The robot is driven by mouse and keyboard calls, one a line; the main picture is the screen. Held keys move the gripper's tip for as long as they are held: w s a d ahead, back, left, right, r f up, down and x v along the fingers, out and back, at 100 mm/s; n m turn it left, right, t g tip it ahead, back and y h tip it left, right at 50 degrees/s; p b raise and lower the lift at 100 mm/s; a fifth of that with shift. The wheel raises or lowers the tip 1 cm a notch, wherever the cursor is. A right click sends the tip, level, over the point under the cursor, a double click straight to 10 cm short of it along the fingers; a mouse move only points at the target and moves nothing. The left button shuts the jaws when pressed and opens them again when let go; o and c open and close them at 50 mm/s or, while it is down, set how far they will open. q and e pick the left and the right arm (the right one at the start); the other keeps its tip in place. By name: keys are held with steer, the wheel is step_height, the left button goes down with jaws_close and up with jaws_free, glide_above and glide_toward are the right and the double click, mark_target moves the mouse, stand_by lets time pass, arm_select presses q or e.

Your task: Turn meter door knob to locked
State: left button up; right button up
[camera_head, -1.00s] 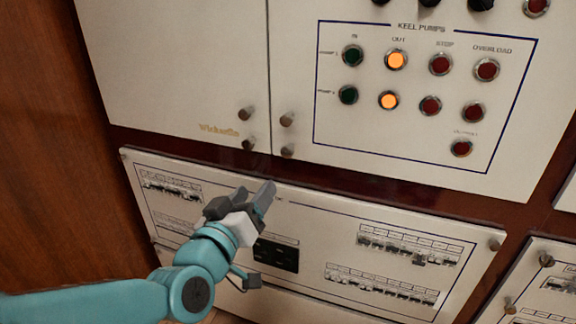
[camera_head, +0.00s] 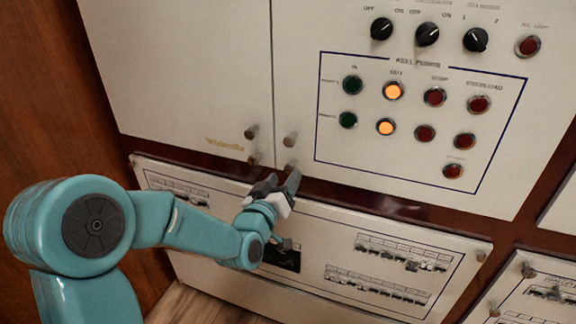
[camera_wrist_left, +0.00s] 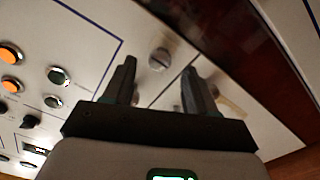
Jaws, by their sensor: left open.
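Several small round metal knobs sit at the seam between the blank left door (camera_head: 180,70) and the keel pumps panel (camera_head: 305,40). The upper ones are the left knob (camera_head: 251,131) and the right knob (camera_head: 290,138); the lower left knob (camera_head: 253,159) is just above my gripper. No readable label tells which is the meter door knob. My left gripper (camera_head: 283,177) is open and empty at the lower end of the seam. In the left wrist view, a slotted knob (camera_wrist_left: 160,58) shows between its fingers, apart from them. My right gripper is out of view.
Lit orange lamps (camera_head: 394,91), red buttons and black rotary switches (camera_head: 428,34) are on the panel to the right. Below is a breaker panel (camera_head: 310,225) with rows of small switches. A wooden wall (camera_head: 50,100) stands at the left.

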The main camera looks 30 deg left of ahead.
mark_target(289, 170)
arm_select(q)
steer(key=shift+x, duration=1.25)
steer(key=shift+w+a, duration=0.15)
steer(key=shift+w, duration=0.45)
steer(key=shift+r, duration=0.1)
jaws_close()
steer(key=c, duration=1.1)
jaws_free()
